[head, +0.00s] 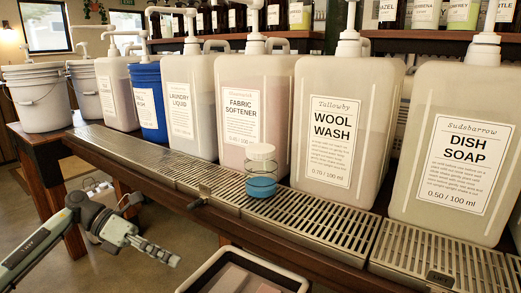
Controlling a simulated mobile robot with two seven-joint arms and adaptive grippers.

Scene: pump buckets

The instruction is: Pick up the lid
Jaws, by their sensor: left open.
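A white lid (261,151) sits on top of a small clear jar (261,174) holding blue liquid. The jar stands upright on the metal drip grate, in front of the fabric softener and wool wash containers. My left gripper (154,228) is in the lower left, below and to the left of the jar, in front of the counter edge. Its fingers are spread apart with nothing between them. It is well apart from the lid and jar. My right gripper is not in view.
Large pump containers, such as wool wash (340,120) and dish soap (455,150), line the back of the grate (320,214). A blue bucket (150,105) and white buckets (40,97) stand at left. The grate around the jar is clear.

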